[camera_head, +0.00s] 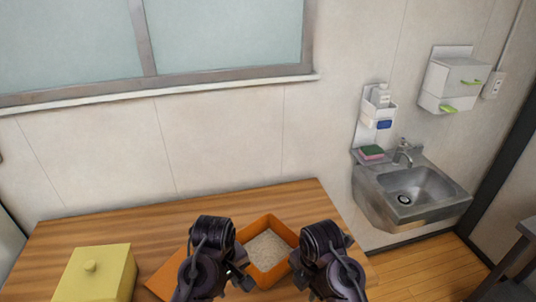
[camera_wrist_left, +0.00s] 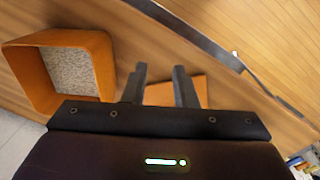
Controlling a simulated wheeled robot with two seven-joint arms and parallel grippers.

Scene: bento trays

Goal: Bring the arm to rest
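My left gripper (camera_head: 241,277) hangs over the table in the head view, at the left of an orange square box (camera_head: 268,220). In the left wrist view its two fingers (camera_wrist_left: 161,75) stand apart with nothing between them. The box holds pale grainy filling; it also shows in the left wrist view (camera_wrist_left: 104,62). My right gripper (camera_head: 298,272) is at the right of the box; its fingertips are too small to read. An orange flat piece (camera_head: 163,277) lies left of the box, partly behind my left arm; it shows beyond the fingers (camera_wrist_left: 160,92).
A yellow lidded box (camera_head: 97,272) stands at the left on the wooden table (camera_head: 190,205). The table ends at a wall with a window (camera_head: 230,35). A metal sink (camera_head: 412,187) with a sponge (camera_head: 371,152) is beyond the table's right edge.

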